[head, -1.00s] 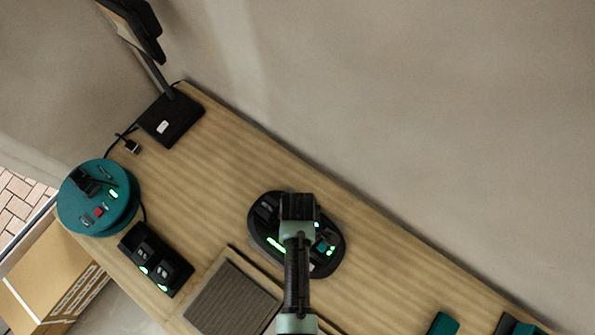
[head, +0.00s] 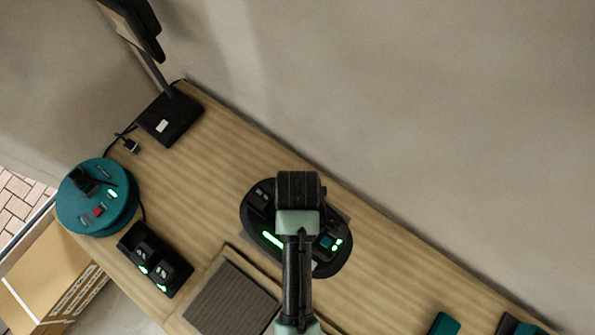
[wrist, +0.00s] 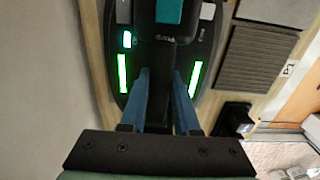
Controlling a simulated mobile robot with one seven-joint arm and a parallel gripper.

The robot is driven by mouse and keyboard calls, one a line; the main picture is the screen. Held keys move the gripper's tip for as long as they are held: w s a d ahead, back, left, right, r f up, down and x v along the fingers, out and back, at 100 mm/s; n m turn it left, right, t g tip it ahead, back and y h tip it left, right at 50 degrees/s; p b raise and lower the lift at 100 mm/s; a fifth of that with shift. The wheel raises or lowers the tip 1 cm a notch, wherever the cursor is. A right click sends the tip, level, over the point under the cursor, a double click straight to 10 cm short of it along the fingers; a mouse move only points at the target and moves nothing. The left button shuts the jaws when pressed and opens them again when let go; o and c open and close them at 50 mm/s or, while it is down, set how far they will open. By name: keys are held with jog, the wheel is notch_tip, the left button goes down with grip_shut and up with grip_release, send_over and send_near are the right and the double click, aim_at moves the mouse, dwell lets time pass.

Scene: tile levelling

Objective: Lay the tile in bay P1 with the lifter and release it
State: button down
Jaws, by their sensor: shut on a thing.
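The lifter (head: 257,222) is a black oval device with lit green strips. In the head view it is partly covered by my gripper (head: 300,195). In the wrist view the blue fingers of my gripper (wrist: 163,78) are shut on the middle of the lifter (wrist: 110,70). A thin grey-brown corner (head: 341,214) shows behind the lifter; I cannot tell whether it is the tile or a patch on the bench. A dark ridged square panel (head: 234,302), perhaps a bay, lies in the bench lower left of the lifter.
The wooden bench (head: 215,160) runs along the wall. A teal reel (head: 95,215) and a black two-slot charger (head: 155,260) stand at its left end, and a black stand (head: 170,118) at the back. Small teal (head: 443,325) and black items lie lower right.

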jog(key=shift+w+r+p, duration=0.1)
jog(key=shift+r+p, duration=3.55)
jog(key=shift+p, duration=0.2)
